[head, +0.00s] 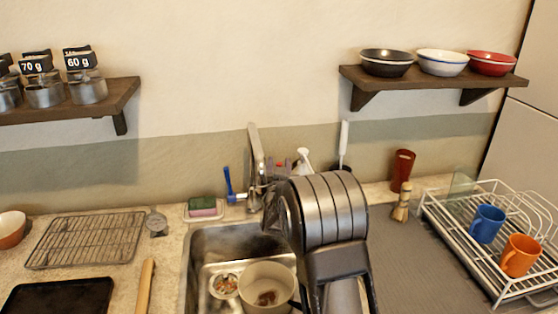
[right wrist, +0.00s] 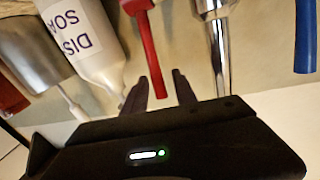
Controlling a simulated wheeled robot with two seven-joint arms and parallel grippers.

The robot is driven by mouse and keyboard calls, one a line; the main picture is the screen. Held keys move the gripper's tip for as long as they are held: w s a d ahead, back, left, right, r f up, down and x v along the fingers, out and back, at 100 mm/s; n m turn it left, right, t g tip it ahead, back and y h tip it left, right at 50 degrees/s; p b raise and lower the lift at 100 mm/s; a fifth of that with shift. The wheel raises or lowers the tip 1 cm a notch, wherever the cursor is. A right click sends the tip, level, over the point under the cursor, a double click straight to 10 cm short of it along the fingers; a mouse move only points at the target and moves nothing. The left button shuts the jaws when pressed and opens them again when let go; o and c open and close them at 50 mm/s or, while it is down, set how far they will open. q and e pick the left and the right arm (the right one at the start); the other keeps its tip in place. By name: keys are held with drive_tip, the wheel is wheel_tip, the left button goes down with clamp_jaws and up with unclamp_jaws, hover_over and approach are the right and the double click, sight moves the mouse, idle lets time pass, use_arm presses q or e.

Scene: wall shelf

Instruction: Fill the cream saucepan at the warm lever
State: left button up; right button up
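The cream saucepan (head: 256,276) stands in the sink with some brown bits inside; its right part is hidden by my right arm. The red lever (head: 281,163), the warm one by its colour, shows just above my right wrist, beside the tap (head: 255,152). In the right wrist view the red lever (right wrist: 142,40) hangs down with its end between the fingertips of my right gripper (right wrist: 160,76). The fingers are apart, with gaps beside the lever. In the head view these fingers are hidden behind my wrist. My left gripper is not in view.
A blue lever (head: 228,182) is left of the tap. A small dish (head: 224,285) is in the sink. A dish rack (head: 450,232) with mugs stands right.

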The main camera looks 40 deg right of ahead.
drive_tip(key=shift+x, duration=1.1)
drive_tip(key=shift+c, duration=0.2)
clamp_jaws()
idle(0.4)
